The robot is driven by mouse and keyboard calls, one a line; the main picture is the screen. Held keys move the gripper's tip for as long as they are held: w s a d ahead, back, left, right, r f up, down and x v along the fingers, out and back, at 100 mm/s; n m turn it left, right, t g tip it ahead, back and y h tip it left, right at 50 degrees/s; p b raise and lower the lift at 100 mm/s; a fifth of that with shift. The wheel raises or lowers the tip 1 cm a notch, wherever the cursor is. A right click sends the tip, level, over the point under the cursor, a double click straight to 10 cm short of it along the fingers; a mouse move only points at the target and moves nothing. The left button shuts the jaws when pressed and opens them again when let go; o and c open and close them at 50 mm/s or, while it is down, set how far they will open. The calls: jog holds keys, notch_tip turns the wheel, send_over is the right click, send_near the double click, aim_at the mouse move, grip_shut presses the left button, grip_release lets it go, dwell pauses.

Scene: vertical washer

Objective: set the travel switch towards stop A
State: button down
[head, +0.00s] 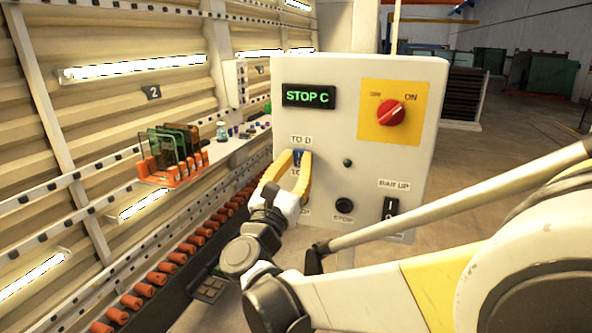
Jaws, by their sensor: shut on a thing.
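The travel switch (299,156) is a small blue switch on the pale control panel (360,78), under a label reading "TO D" (301,140). My gripper (298,158) has yellow fingers and is at the switch, with its fingertips closed around it. The fingers and wrist hide most of the switch and part of the lower label, so I cannot tell which way the switch is set. A display (307,97) on the panel reads "STOP C" in green.
The panel also has a red rotary knob (390,113) on a yellow plate, a black button (344,205) marked "STOP" and a black rocker (390,207) marked "BAR UP". A rack with glass pieces (172,150) and a row of orange rollers (180,257) lie left.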

jog(key=c, duration=1.2)
grip_release()
jog(key=shift+w, duration=0.2)
jog(key=shift+s, duration=0.1)
jog(key=v, duration=1.2)
